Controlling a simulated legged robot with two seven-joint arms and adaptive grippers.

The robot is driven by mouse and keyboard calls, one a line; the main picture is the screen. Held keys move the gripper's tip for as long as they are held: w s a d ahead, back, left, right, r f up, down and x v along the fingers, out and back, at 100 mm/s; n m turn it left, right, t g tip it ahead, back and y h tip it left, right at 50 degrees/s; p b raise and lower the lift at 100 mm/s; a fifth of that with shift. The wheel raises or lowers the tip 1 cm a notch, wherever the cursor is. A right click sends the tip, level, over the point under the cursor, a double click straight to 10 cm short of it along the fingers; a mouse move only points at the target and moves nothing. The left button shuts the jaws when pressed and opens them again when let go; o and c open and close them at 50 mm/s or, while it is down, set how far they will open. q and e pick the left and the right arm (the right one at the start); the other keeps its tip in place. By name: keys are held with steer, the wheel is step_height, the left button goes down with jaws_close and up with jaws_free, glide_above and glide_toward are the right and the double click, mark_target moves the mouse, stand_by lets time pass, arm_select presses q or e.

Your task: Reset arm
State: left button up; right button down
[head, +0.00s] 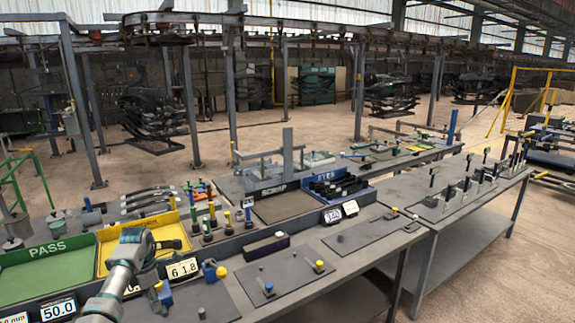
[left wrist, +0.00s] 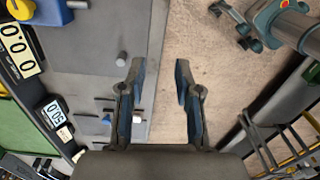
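My left gripper (left wrist: 160,72) is open and empty in the left wrist view, with a clear gap between its two fingertips. It hangs above the front edge of the grey workbench (left wrist: 90,50), with bare floor seen partly beneath it. In the head view my left arm rises from the lower left over the bench; I cannot make out its fingers there. My right gripper shows in neither view.
A green PASS tray (head: 55,272), a yellow tray (head: 115,240) and digital displays (head: 183,268) line the bench at left. Grey plates with small pegs (head: 290,272) lie right of my arm. A dark SCRAP tray (head: 285,207) and blue bin (head: 370,192) stand behind.

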arm_select(q)
steer(key=w+d+f+n+t+h, duration=0.3)
steer(key=d+f+h, duration=0.6)
steer(key=d+f, duration=1.35)
steer(key=s+d+f+n+t+h, duration=0.25)
steer(key=d+f+n+t, duration=0.35)
steer(key=f+n, duration=0.6)
steer(key=s+a+f+n+t+y, duration=0.1)
steer(key=s+a+f+n+y, duration=0.4)
steer(key=s+f+n, duration=0.55)
steer(key=s+a+f+n+y, duration=0.5)
steer(key=s+f+n, duration=0.45)
steer(key=f, duration=0.25)
steer(key=s+a+f+n+g, duration=0.1)
steer(key=s+f+n+g, duration=0.2)
steer(key=s, duration=0.8)
steer(key=s+a+f+n+g+y, duration=0.1)
steer(key=s+f+n+g, duration=0.1)
steer(key=s, duration=0.8)
steer(key=s+a+f+n+g, duration=0.1)
steer(key=s+f+n+g, duration=0.2)
steer(key=s+f, duration=0.3)
steer(key=s+n, duration=0.1)
steer(key=s, duration=0.4)
steer(key=shift+s+a+g, duration=0.3)
steer(key=shift+s+a, duration=0.05)
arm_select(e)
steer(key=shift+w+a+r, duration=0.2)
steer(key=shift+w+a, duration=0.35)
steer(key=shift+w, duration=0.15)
